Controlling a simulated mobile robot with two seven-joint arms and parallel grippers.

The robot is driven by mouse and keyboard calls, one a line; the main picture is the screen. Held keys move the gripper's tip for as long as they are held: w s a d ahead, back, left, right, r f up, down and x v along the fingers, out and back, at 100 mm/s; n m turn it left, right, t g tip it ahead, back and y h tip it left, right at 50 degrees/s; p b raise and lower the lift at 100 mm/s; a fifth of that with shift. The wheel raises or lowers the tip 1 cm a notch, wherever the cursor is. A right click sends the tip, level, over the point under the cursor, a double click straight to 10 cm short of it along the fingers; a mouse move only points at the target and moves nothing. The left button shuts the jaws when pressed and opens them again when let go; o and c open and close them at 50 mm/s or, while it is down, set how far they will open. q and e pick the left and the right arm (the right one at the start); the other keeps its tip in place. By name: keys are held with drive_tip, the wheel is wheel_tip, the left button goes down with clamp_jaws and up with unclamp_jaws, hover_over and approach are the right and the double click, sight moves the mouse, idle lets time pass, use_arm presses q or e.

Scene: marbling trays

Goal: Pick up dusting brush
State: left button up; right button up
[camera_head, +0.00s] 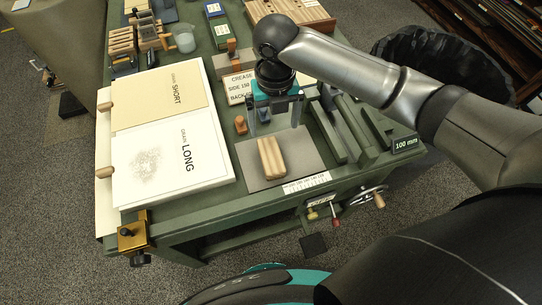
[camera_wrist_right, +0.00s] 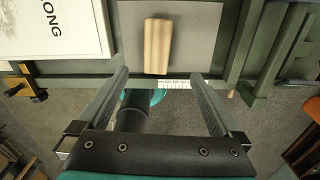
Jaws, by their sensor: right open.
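A pale wooden, block-shaped piece with rounded ends (camera_head: 271,158) lies on a grey plate (camera_head: 308,151) near the table's front edge. It looks like the dusting brush, but I see no bristles. In the right wrist view the same wooden piece (camera_wrist_right: 158,45) lies just beyond the fingertips, upright in the picture and roughly centred between them. My right gripper (camera_head: 274,122) is open and empty, above the back part of the plate and apart from the piece. Both fingers of the right gripper (camera_wrist_right: 156,80) show in the wrist view. My left gripper is not in view.
Paper stacks marked SHORT and LONG (camera_head: 203,170) lie left of the plate. Green rails (camera_head: 325,137) stand at its right. A small orange-brown block (camera_head: 240,125) sits behind it. A white ruler strip (camera_head: 306,183) and a crank (camera_head: 369,196) are at the front edge.

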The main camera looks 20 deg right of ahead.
sight(271, 154)
wheel_tip(271, 154, down, 10)
drive_tip(key=shift+b, duration=1)
drive_tip(key=f, duration=0.1)
drive_tip(key=f+b, duration=0.1)
drive_tip(key=f, duration=0.3)
drive_tip(key=shift+a, duration=0.3)
drive_tip(key=c, duration=1.4)
drive_tip(key=shift+r, duration=0.15)
wheel_tip(271, 154, up, 20)
drive_tip(key=p, duration=0.4)
